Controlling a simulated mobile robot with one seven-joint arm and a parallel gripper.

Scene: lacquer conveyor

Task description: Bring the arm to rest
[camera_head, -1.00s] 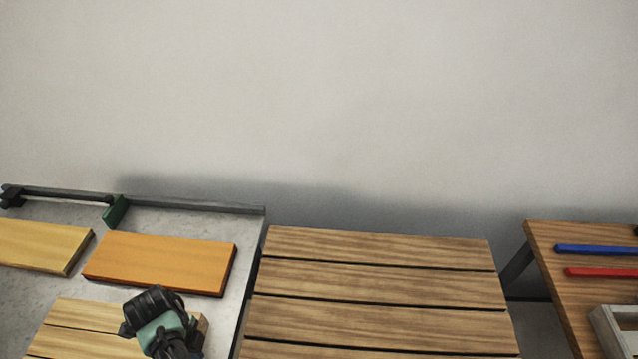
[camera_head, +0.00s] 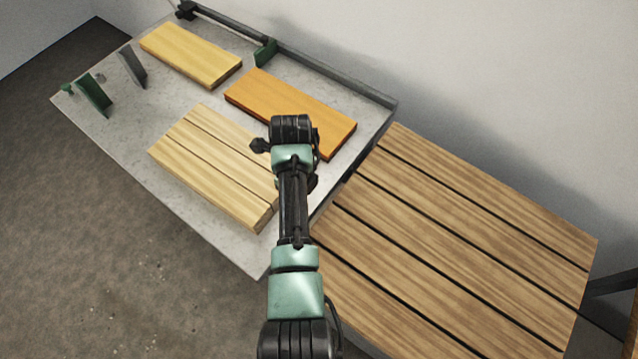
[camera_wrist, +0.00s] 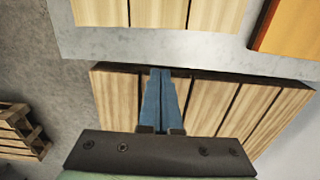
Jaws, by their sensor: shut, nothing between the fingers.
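My gripper (camera_wrist: 160,75) shows in the wrist view with its two blue fingers pressed together and nothing between them. Below it in that view is the slatted wooden table (camera_wrist: 205,100); the fingers overlap its dark edge in the picture, and I cannot tell the height gap. The fingers are hidden there behind the wrist.
On the worktop lie a pale slatted board (camera_head: 205,150), a yellow board (camera_head: 190,52) and an orange board (camera_head: 270,95). Green stops (camera_head: 95,93) and a dark rail stand at its edges. A pallet (camera_wrist: 20,130) lies on the floor at left in the wrist view.

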